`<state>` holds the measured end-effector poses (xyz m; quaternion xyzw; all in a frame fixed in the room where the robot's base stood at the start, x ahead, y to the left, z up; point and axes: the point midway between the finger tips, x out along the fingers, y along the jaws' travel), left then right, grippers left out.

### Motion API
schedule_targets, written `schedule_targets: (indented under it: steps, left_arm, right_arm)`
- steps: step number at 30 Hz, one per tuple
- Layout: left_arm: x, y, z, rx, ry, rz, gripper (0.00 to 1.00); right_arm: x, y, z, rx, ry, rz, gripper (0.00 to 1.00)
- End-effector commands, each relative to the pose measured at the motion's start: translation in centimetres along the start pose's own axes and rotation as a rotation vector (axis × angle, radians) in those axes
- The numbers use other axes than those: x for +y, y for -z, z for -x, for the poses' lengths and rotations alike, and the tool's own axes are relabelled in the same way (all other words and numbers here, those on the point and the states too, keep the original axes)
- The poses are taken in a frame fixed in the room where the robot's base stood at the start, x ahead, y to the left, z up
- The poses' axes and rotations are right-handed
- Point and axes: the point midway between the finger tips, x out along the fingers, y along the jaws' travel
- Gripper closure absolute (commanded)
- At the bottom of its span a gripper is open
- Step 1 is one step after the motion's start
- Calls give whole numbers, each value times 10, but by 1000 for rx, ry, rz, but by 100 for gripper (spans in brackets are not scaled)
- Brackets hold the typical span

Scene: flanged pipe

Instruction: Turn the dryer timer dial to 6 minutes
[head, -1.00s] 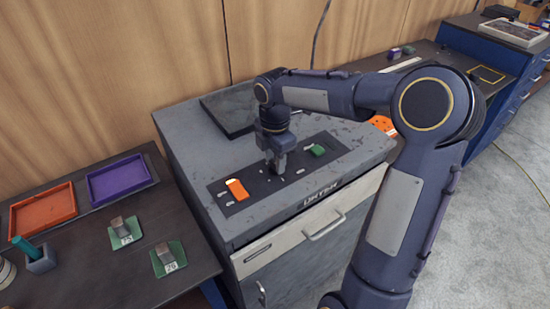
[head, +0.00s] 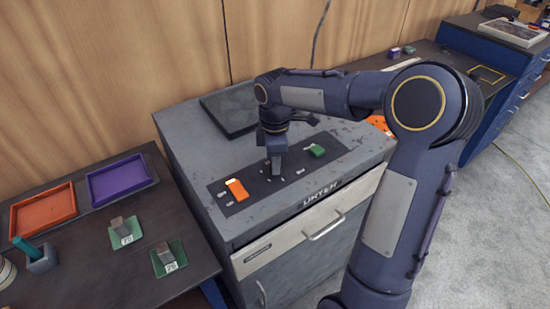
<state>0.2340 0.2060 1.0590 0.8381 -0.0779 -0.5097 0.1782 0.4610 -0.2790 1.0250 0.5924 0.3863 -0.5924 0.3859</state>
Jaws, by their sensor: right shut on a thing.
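The dryer is a grey cabinet with a dark control panel (head: 237,207) on its top. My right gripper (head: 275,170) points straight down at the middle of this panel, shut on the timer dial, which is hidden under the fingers. Small pale marks show on the panel around the fingertips. An orange switch (head: 237,189) sits on the panel to the left of the gripper and a green switch (head: 317,150) to the right. The dial's pointer and its setting cannot be read. My left gripper is not in view.
A dark square lid (head: 232,110) lies at the back of the cabinet top. The left table holds an orange tray (head: 43,211), a purple tray (head: 120,181) and two green plates with metal blocks (head: 168,258). A drawer handle (head: 325,227) sticks out in front.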

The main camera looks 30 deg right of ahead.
Motion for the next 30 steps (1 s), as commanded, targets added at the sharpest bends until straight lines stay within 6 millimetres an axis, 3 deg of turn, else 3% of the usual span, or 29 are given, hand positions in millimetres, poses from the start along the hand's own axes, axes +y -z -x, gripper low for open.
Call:
schedule_targets:
  steps: [30]
  left_arm:
    - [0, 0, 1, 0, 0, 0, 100]
  right_arm:
    - [0, 0, 1, 1, -2, -964, 88]
